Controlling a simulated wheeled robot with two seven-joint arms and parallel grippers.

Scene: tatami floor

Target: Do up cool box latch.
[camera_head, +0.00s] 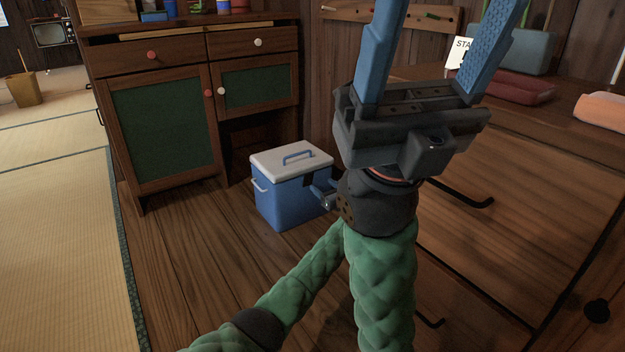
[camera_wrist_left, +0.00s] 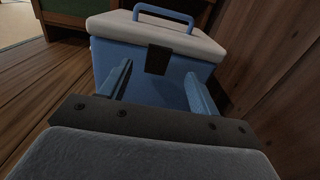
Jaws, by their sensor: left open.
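The cool box (camera_head: 285,203) is blue with a pale lid (camera_head: 283,160) and a blue carry handle. It stands on the wooden floor, its lid down. The dark latch (camera_wrist_left: 158,59) hangs from the lid's edge at the middle of the front face in the left wrist view; whether it is fastened I cannot tell. My left gripper (camera_head: 322,188) is open and empty at the latch side, partly hidden behind my right arm. Its fingers stand either side of the latch, apart from it. My right gripper (camera_head: 446,50) is open and empty, high in the foreground, its fingertips cut off.
A wooden cabinet (camera_head: 160,120) with green panels stands behind and left of the box. A wooden desk (camera_head: 520,190) with black handles is at right, bearing a red case (camera_head: 510,88). Floor (camera_head: 185,260) in front of the box is clear, with tatami further left.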

